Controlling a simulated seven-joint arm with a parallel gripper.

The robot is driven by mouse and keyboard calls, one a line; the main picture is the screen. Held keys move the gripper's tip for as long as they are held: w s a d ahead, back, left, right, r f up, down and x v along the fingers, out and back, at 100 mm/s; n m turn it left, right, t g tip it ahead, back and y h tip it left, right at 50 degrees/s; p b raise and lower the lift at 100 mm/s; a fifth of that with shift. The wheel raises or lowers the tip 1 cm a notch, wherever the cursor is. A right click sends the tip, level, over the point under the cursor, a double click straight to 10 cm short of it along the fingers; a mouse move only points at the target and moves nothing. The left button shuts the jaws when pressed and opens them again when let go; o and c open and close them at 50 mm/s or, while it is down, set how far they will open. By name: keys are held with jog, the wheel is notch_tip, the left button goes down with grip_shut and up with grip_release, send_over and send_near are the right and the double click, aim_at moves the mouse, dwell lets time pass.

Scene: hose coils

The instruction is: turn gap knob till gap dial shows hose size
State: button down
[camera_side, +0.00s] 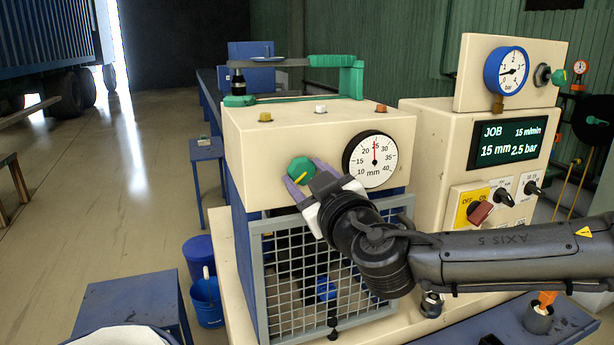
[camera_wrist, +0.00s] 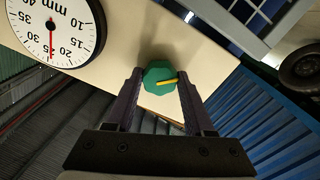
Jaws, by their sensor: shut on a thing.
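The gap knob (camera_side: 301,167) is green with a yellow pointer line, on the cream front panel left of the gap dial (camera_side: 362,165). The knob also shows in the wrist view (camera_wrist: 158,80). My gripper (camera_side: 304,178) is shut on the knob, one finger on each side. The gap dial is white, marked mm, and its red needle points straight up at about 25. It is upside down at upper left in the wrist view (camera_wrist: 52,30). The job display (camera_side: 507,140) reads 15 mm, 2.5 bar and 15 m/min.
A wire mesh guard (camera_side: 285,265) stands below the knob. A blue bar gauge (camera_side: 507,73) tops the right cabinet. A red switch on a yellow plate (camera_side: 468,208) and black knobs sit below the display. My arm passes in front of the cabinet's lower part.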

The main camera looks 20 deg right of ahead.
jog(key=m, duration=0.4)
jog(key=shift+m, duration=0.3)
jog(key=m, duration=0.4)
jog(key=shift+a+m, duration=0.1)
jog(key=shift+m, duration=0.2)
jog(key=m, duration=0.9)
jog(key=shift+m, duration=0.3)
jog(key=shift+c, duration=1.3)
grip_release()
